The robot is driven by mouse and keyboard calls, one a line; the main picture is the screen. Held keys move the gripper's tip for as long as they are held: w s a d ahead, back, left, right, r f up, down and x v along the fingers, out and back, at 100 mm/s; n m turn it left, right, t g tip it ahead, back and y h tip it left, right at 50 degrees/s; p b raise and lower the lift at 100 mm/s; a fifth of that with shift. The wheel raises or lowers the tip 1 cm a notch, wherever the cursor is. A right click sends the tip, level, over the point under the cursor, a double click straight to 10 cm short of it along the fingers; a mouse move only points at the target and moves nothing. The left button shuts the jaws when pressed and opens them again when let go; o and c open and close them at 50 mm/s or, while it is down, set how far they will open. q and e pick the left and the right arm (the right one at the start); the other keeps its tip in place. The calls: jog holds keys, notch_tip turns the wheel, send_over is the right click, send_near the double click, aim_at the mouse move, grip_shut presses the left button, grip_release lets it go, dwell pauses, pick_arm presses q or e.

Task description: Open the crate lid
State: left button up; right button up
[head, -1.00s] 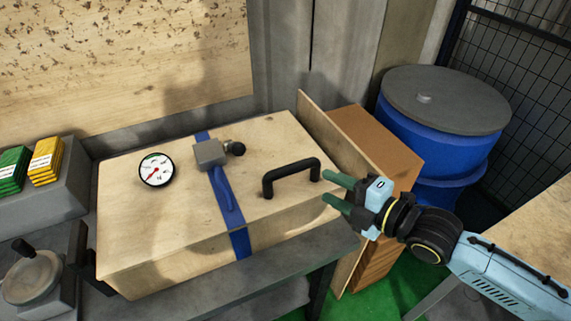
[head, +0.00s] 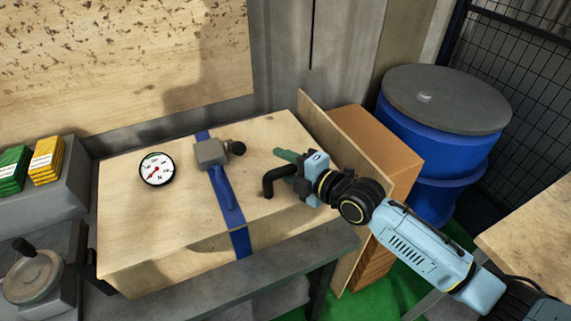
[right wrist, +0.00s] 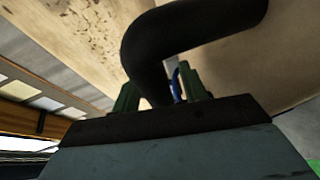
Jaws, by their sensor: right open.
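The pale wooden crate (head: 170,250) sits on a grey metal bench, and its lid (head: 130,205) is down. A black bar handle (head: 268,184) is fixed at the right part of the lid; it also fills much of the right wrist view (right wrist: 160,45). My right gripper (head: 284,162) is open at the handle. In the right wrist view its green fingers (right wrist: 158,92) stand on either side of the handle bar. Whether they touch it I cannot tell. The gripper hides part of the handle in the head view. My left gripper is not in view.
A blue strap (head: 229,205) with a grey clamp (head: 211,153) and a round dial gauge (head: 156,169) are on the lid. An upright wooden board (head: 318,120), a brown box (head: 385,140) and a blue drum (head: 430,135) stand to the right.

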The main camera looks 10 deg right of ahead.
grip_shut()
jog(key=shift+r, duration=0.15)
jog(key=shift+w+r+p, duration=0.25)
jog(key=shift+r+p, duration=0.55)
jog(key=shift+p, duration=0.2)
jog(key=w+a+r+g+h+p, duration=0.1)
jog(key=w+r+g+p, duration=0.1)
jog(key=w+r+p, duration=0.2)
jog(key=w+a+r+m+g+h+p, duration=0.1)
jog(key=w+r+p, duration=0.3)
jog(key=r, duration=0.5)
jog(key=shift+w+a+r+g+h+p, duration=0.25)
jog(key=shift+a+g+p, duration=0.2)
jog(key=shift+g+p, duration=0.3)
jog(key=shift+s+f, duration=0.1)
jog(key=shift+f, duration=0.05)
